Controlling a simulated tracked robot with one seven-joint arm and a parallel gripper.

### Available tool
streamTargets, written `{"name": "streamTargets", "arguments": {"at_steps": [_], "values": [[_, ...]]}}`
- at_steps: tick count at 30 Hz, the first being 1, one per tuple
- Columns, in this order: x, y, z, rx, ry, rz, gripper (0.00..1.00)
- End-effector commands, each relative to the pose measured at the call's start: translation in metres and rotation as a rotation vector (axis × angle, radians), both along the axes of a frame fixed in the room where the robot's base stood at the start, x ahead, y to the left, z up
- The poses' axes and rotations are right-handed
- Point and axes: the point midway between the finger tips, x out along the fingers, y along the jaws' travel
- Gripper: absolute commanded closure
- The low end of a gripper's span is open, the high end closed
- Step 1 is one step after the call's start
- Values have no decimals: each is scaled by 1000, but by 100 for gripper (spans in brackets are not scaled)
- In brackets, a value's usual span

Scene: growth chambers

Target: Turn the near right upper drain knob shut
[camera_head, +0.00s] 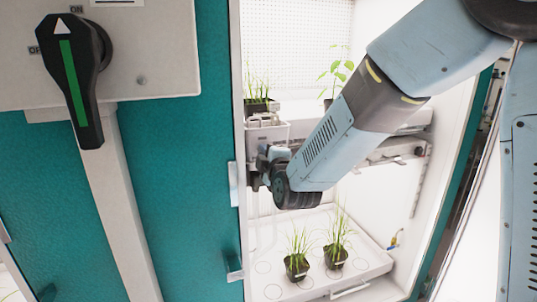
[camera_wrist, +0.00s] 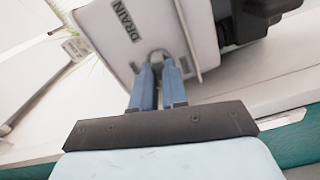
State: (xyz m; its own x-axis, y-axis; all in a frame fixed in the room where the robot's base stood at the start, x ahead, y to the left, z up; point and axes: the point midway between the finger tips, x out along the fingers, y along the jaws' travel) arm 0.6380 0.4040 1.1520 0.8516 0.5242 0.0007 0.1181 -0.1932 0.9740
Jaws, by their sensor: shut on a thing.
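The white drain box (camera_wrist: 115,40) carries a label reading DRAIN in the wrist view. A small grey drain knob (camera_wrist: 159,54) sticks out of it just under the label. My gripper (camera_wrist: 161,68) has its two blue fingers shut on this knob, and they hide much of it. The knob's exact turn angle cannot be told. In the head view my arm reaches into the open chamber, and the white box (camera_head: 268,131) shows at the upper shelf's left front. My gripper's fingertips and the knob are hidden there.
Potted grass (camera_head: 258,103) and a leafy seedling (camera_head: 338,75) stand on the upper shelf. Two grass pots (camera_head: 297,266) stand on the lower white tray (camera_head: 372,262) below my arm.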

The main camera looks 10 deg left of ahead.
Motion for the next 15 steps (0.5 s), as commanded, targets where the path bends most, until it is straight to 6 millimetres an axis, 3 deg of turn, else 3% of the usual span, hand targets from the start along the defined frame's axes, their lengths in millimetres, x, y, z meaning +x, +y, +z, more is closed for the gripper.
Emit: {"name": "streamTargets", "arguments": {"at_steps": [15], "values": [[5,-2,3,-191,-125,-10,100]]}}
